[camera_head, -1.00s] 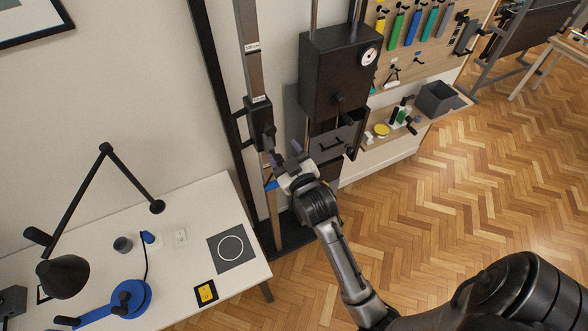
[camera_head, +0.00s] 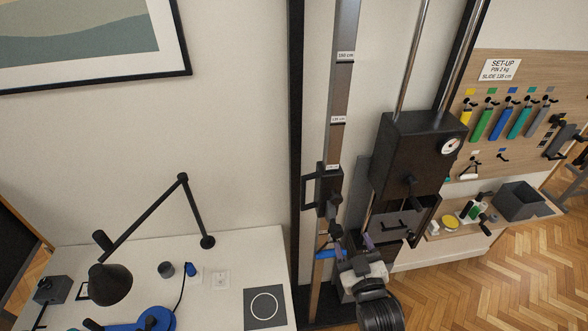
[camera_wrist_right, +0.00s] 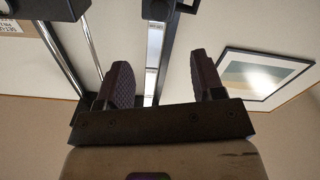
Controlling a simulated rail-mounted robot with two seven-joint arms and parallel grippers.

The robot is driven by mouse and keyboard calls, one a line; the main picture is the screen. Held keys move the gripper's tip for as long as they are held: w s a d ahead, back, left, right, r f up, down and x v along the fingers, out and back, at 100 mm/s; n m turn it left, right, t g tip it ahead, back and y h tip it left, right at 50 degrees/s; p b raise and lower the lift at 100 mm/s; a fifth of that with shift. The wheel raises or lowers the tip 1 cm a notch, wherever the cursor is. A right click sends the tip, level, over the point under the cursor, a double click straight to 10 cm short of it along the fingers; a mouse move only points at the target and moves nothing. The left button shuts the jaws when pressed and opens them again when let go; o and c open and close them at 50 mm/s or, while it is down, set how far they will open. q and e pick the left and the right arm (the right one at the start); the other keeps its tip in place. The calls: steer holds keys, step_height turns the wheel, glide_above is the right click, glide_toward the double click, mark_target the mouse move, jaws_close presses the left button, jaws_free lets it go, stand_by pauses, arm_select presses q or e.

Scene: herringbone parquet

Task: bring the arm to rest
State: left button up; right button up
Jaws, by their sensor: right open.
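My right gripper (camera_head: 354,243) is in the lower middle of the head view, beside the upright measuring post (camera_head: 341,95), just below and right of the black slide carriage (camera_head: 328,190) on it. In the right wrist view, the gripper (camera_wrist_right: 162,78) has its two dark ridged fingers wide apart, with nothing held between them. The post shows behind the gap there. I cannot tell from the head view whether the fingers touch the post or the blue part (camera_head: 331,254) near it. My left gripper is in neither view.
A black box with a dial (camera_head: 415,155) stands close to the right of the post. A white table (camera_head: 235,262) with a black lamp (camera_head: 110,284) is at left. A tool board (camera_head: 487,92) and a grey bin (camera_head: 522,200) are at right. Parquet floor (camera_head: 450,285) is open at lower right.

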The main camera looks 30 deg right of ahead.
steer(key=s+a+f+m+g+y, duration=0.1)
steer(key=s+a+f+g+y, duration=0.45)
steer(key=f+g, duration=0.3)
steer(key=s+a+f+n+g, duration=0.2)
steer(key=s+f, duration=0.3)
steer(key=s, duration=0.4)
steer(key=s+a+f+n+g, duration=0.1)
steer(key=s+a+f+g, duration=0.3)
steer(key=s, duration=0.5)
step_height(320, 180, up, 11)
steer(key=d+t+p, duration=0.1)
steer(key=p, duration=1.1)
steer(key=shift+w+d+y, duration=0.15)
steer(key=shift+w+y, duration=0.05)
steer(key=shift+y, duration=0.25)
